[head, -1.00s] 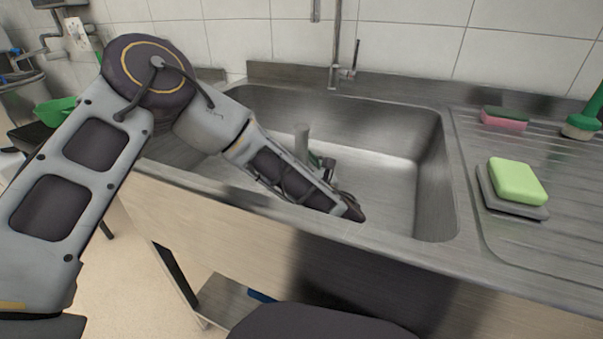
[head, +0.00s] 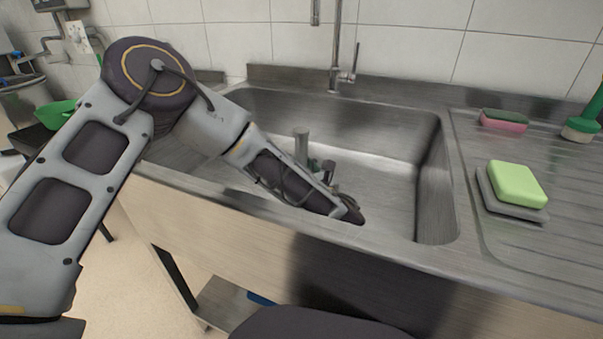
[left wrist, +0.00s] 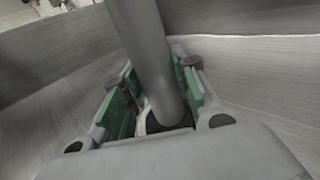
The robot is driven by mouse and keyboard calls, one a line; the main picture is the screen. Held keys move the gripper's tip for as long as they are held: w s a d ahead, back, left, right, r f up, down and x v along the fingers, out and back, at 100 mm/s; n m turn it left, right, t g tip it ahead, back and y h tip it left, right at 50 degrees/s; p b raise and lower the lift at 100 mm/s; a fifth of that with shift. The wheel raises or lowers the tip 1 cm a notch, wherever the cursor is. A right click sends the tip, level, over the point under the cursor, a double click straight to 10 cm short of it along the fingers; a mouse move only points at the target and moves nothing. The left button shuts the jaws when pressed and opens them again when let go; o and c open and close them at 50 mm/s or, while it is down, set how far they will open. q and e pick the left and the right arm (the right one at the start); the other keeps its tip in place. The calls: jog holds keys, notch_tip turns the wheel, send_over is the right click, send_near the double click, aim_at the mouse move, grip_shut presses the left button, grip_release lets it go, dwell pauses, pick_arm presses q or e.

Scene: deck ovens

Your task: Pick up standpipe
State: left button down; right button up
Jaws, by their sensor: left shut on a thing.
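The standpipe (head: 300,145) is a grey upright tube in the sink basin, its upper part showing above my left forearm in the head view. In the left wrist view the standpipe (left wrist: 152,55) runs between the green-lined fingers of my left gripper (left wrist: 160,100), which is shut on it. In the head view my left gripper (head: 322,163) is down inside the basin, mostly hidden behind my own arm. The lower end of the standpipe is hidden, so I cannot tell whether it touches the basin floor. My right gripper is not in view.
The steel sink (head: 436,200) has a raised front edge below my arm. A tap (head: 337,65) rises at the back. On the drainboard to the right are a green soap block (head: 517,184), a pink sponge (head: 503,124) and a green-handled brush (head: 582,128).

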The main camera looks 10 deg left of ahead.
aim_at(305, 137)
pick_arm(q)
jog(key=shift+r, duration=0.15)
